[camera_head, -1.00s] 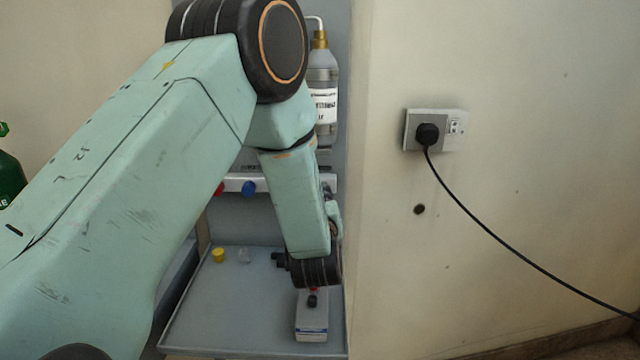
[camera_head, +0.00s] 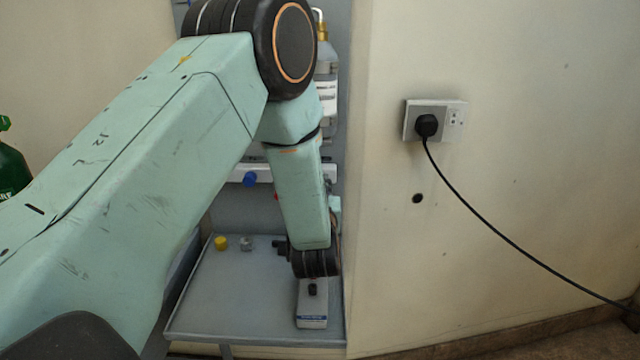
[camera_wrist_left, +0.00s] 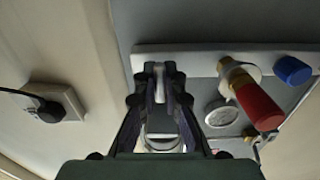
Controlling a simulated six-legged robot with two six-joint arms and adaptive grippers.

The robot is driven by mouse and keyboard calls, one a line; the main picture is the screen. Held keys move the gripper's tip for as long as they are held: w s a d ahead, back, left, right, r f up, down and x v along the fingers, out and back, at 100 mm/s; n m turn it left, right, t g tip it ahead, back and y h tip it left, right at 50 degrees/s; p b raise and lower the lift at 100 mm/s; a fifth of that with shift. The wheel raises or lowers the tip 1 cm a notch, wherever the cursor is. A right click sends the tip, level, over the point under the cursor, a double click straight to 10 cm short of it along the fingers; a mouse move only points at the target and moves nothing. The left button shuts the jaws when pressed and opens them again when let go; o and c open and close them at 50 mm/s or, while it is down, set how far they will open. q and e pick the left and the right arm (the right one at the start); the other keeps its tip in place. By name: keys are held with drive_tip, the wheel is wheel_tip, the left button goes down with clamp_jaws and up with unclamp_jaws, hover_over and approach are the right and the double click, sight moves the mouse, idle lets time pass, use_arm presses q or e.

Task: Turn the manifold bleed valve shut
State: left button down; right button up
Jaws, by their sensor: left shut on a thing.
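My left gripper (camera_wrist_left: 160,85) is at the end of the white manifold bar (camera_wrist_left: 220,52) in the left wrist view. Its two dark fingers are closed on a small pale metallic part, which I take to be the bleed valve (camera_wrist_left: 160,90); the fingers cover much of it, so its turn position cannot be read. In the head view my left arm hides the gripper's fingers and this end of the manifold. The manifold bar (camera_head: 264,172) shows there beside my forearm, with a blue knob (camera_head: 250,179). My right gripper is not in view.
In the wrist view a red handle on a brass fitting (camera_wrist_left: 257,105), a blue knob (camera_wrist_left: 293,70) and a round gauge (camera_wrist_left: 221,112) are nearby. A grey bottle (camera_head: 327,70) hangs above. A tray (camera_head: 215,300) below holds a yellow cap (camera_head: 221,243) and a box (camera_head: 312,308).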

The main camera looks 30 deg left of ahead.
use_arm(q)
drive_tip(key=c, duration=1.4)
unclamp_jaws()
drive_tip(key=shift+s, duration=0.1)
drive_tip(key=v, duration=1.2)
drive_tip(key=shift+d+f, duration=0.1)
drive_tip(key=shift+f, duration=0.05)
